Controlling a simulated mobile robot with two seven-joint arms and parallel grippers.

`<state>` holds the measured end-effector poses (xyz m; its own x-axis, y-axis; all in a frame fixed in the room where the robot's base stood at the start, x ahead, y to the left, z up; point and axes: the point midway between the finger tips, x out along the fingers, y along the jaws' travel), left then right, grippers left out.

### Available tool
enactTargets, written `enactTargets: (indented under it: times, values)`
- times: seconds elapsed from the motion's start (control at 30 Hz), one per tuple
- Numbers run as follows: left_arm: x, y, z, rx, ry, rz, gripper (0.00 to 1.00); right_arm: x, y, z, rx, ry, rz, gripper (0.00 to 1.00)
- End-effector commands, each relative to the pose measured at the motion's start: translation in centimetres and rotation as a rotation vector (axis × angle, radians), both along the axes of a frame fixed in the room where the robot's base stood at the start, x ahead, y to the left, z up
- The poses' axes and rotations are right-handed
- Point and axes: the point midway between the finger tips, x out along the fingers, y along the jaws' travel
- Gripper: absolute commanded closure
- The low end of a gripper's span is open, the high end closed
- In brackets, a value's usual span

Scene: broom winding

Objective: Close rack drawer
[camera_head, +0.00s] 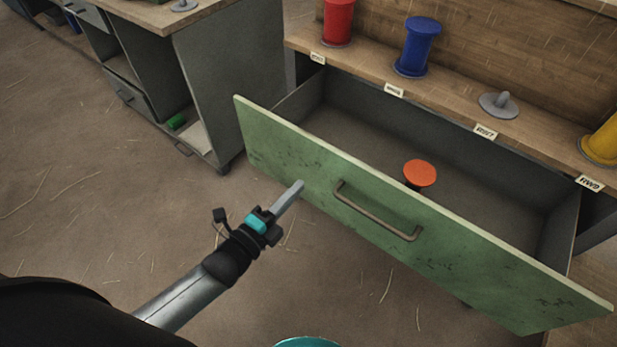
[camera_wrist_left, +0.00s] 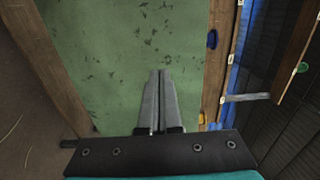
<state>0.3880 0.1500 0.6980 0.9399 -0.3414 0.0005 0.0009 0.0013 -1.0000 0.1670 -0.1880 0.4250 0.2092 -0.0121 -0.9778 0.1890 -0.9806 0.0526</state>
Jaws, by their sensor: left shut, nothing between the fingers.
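The rack drawer (camera_head: 340,205) has a green front and stands pulled far out in the head view. Its front carries a metal bar handle (camera_head: 378,212). An orange-topped spool (camera_head: 420,173) stands inside the drawer. My left gripper (camera_head: 299,186) is shut and empty, with its tips in front of the green drawer front, left of the handle. I cannot tell whether they touch it. In the left wrist view the shut fingers (camera_wrist_left: 160,78) point at a green panel (camera_wrist_left: 125,50). My right gripper is not in view.
Above the drawer a wooden shelf (camera_head: 445,103) with small labels holds a red spool (camera_head: 338,20), a blue spool (camera_head: 416,48), an empty peg base (camera_head: 498,105) and a yellow spool (camera_head: 604,142). A grey cabinet (camera_head: 232,80) stands at the left.

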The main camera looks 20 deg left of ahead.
Motion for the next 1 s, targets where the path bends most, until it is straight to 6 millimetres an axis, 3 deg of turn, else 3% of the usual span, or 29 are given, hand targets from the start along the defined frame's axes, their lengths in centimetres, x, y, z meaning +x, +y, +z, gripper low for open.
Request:
enactTargets:
  times: [0.1, 0.4, 1.0]
  values:
    - [1.7, -0.7, -0.1, -0.003, -0.001, -0.001, 1.0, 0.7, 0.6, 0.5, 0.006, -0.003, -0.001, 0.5]
    - [4.2, -1.6, -0.1, -0.002, 0.001, 0.0, 1.0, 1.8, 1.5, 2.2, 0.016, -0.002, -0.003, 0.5]
    - [5.0, -1.8, 0.0, -0.002, 0.001, 0.0, 1.0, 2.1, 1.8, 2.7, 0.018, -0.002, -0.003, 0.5]
